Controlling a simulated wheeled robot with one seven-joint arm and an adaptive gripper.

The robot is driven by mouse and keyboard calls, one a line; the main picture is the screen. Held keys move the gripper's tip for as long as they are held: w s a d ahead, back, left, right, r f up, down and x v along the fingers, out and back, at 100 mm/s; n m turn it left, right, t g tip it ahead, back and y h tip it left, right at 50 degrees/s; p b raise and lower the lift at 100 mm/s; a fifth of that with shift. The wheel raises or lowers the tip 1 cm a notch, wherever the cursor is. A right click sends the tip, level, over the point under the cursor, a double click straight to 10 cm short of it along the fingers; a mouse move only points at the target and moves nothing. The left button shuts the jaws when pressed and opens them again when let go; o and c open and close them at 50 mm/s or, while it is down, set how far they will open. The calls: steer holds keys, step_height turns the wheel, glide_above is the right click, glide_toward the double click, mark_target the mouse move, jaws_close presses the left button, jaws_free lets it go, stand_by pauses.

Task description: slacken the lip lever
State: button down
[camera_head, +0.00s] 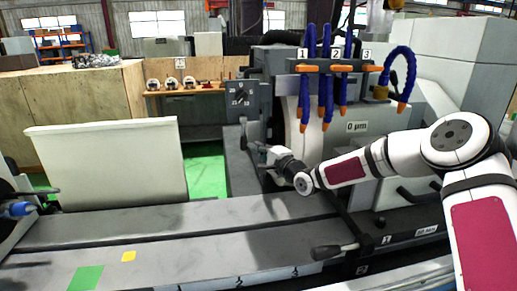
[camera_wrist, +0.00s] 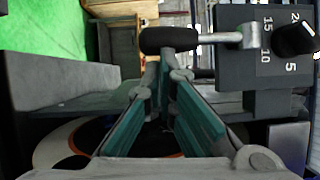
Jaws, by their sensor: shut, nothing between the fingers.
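A lever with a black grip (camera_wrist: 168,40) and a bright metal rod shows at the top of the wrist view, joined to a grey dial box. In the head view this lever (camera_head: 243,128) hangs below the box. I cannot read any label naming it the lip lever. My gripper (camera_wrist: 162,72) is shut and empty, its teal-padded fingers converging just short of the black grip. In the head view my gripper (camera_head: 254,148) is beside the lower end of the lever. Whether the fingertips touch the grip cannot be told.
The dial box (camera_head: 243,98) has a black knob (camera_wrist: 296,39) and printed numbers. Blue coolant hoses (camera_head: 327,75) stand above the machine's guard. Another black-gripped lever (camera_head: 335,250) is at the front of the bed. A pale panel (camera_head: 108,162) stands left. Green floor (camera_head: 206,172) is free behind it.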

steer(key=shift+s+a+f+m+b, duration=0.1)
steer(key=shift+a+f+m+b, duration=0.1)
steer(key=shift+a+m+b, duration=0.15)
steer(key=shift+s+a+f+m+t+y+b, duration=0.1)
steer(key=shift+a+f+m+t+y+b, duration=0.1)
steer(key=shift+a+m+t+b, duration=0.3)
steer(key=shift+s+a+f+m+t+y+b, duration=0.1)
steer(key=shift+a+f+m+t+b, duration=0.1)
steer(key=shift+a+m+b, duration=0.35)
steer(key=s+a+r+m+t+h+b, duration=0.2)
steer(key=a+m+t+b, duration=0.3)
steer(key=m, duration=0.6)
steer(key=shift+a+r+b, duration=0.15)
steer(key=shift+a+b, duration=0.65)
steer(key=shift+s, duration=0.1)
steer(key=v, duration=0.7)
steer(key=shift+s, duration=0.15)
